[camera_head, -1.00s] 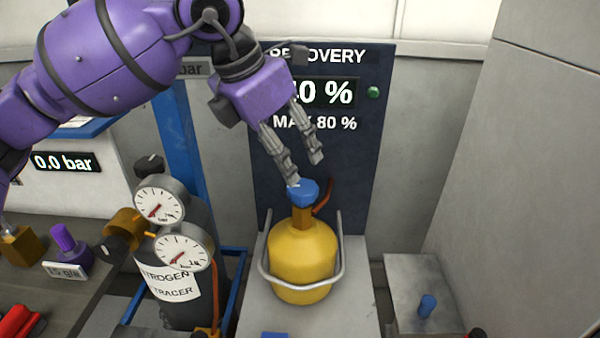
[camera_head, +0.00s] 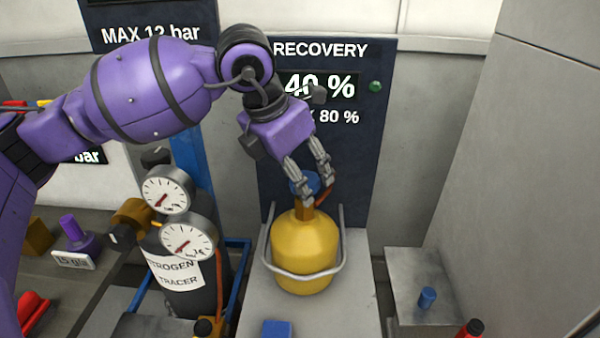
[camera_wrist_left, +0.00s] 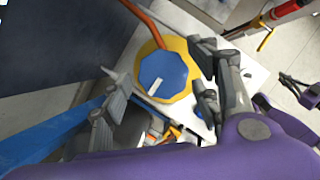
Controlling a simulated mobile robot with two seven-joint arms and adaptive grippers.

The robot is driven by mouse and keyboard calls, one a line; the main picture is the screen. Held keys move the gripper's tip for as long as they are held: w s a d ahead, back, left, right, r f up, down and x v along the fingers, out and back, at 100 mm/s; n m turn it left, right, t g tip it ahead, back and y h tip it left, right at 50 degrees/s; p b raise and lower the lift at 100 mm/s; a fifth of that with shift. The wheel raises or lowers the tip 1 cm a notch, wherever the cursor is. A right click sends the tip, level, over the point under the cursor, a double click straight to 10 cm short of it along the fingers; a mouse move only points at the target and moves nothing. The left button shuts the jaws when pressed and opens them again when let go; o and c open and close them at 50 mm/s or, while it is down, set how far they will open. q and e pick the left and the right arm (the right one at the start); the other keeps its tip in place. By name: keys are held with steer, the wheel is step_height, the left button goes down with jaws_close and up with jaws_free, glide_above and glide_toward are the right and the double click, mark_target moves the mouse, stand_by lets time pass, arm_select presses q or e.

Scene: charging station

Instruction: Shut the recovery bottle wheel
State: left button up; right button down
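The recovery bottle (camera_head: 304,255) is yellow and stands upright in a metal guard on a grey platform. Its blue wheel (camera_head: 303,184) sits on top and is partly hidden by my left gripper (camera_head: 316,193) in the head view. In the left wrist view the wheel (camera_wrist_left: 165,75) is a blue faceted disc with a white mark. My left gripper (camera_wrist_left: 160,90) is open there, with one finger on each side of the wheel; I cannot tell if they touch it. A small gripper-like part at the right edge of that view looks like my right gripper (camera_wrist_left: 300,90); its opening is unclear.
A dark recovery panel (camera_head: 345,150) reading 40 % stands behind the bottle. A black nitrogen cylinder (camera_head: 190,295) with two gauges stands left.

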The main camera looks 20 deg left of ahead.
arm_select(q)
steer(key=c, duration=0.9)
steer(key=shift+m, duration=0.3)
steer(key=m, duration=0.1)
steer(key=m+g+h, duration=0.1)
steer(key=m, duration=0.1)
steer(key=shift+w+a+m, duration=0.1)
steer(key=shift+w+m, duration=0.1)
steer(key=shift+m, duration=0.1)
steer(key=m+g, duration=0.1)
steer(key=m, duration=0.1)
steer(key=m+h, duration=0.1)
steer(key=m, duration=0.2)
steer(key=shift+w+r+g+b, duration=0.1)
steer(key=shift+w+g+b, duration=0.1)
steer(key=shift+g+b, duration=0.15)
steer(key=m+g, duration=0.1)
steer(key=m, duration=0.1)
steer(key=m+g, duration=0.1)
steer(key=m, duration=0.1)
steer(key=shift+w+m, duration=0.2)
steer(key=shift+m, duration=0.2)
steer(key=shift+w+d+m+g+b, duration=0.15)
steer(key=shift+m+g+b, duration=0.45)
steer(key=shift+m, duration=1.3)
steer(key=o, duration=1.1)
steer(key=shift+d, duration=0.15)
steer(key=shift+o, duration=0.2)
